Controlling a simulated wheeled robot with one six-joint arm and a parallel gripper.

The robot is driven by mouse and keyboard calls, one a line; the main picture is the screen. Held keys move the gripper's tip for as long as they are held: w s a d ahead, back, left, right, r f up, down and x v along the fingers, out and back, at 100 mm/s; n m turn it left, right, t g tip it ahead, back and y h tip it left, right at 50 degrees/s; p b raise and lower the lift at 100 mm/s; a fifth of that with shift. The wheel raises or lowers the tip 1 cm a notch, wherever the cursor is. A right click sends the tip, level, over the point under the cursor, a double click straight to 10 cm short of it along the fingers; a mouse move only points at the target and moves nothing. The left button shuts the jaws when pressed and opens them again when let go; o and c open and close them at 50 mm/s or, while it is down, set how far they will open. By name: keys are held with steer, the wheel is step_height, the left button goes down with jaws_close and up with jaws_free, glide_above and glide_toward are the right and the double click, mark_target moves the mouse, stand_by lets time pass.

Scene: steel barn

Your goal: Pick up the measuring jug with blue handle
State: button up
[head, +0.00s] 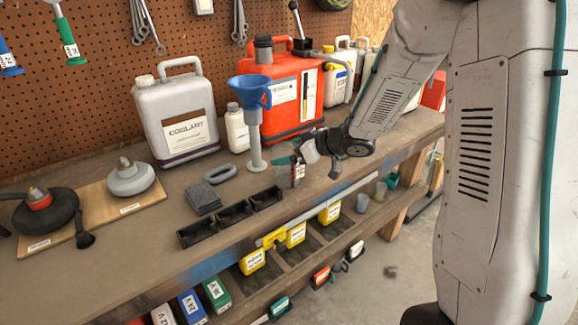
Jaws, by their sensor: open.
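My gripper (315,163) is open over the bench's front edge, right of the blue funnel. At its left finger is a small, pale, see-through vessel with reddish marks (297,175) and a blue-green part (283,160). This looks like the measuring jug, standing on the bench. The gripper partly covers it, and I cannot tell whether they touch or whether the jug is between the fingers. A blue funnel (251,90) stands upright on a grey stem just behind and left of it.
The red can (285,90) and grey coolant jug (177,118) stand at the back. Yellow bins (296,235) and small cups (362,203) are below the bench's front edge.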

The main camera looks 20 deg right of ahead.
steer(key=shift+x, duration=1.2)
steer(key=c, duration=1.1)
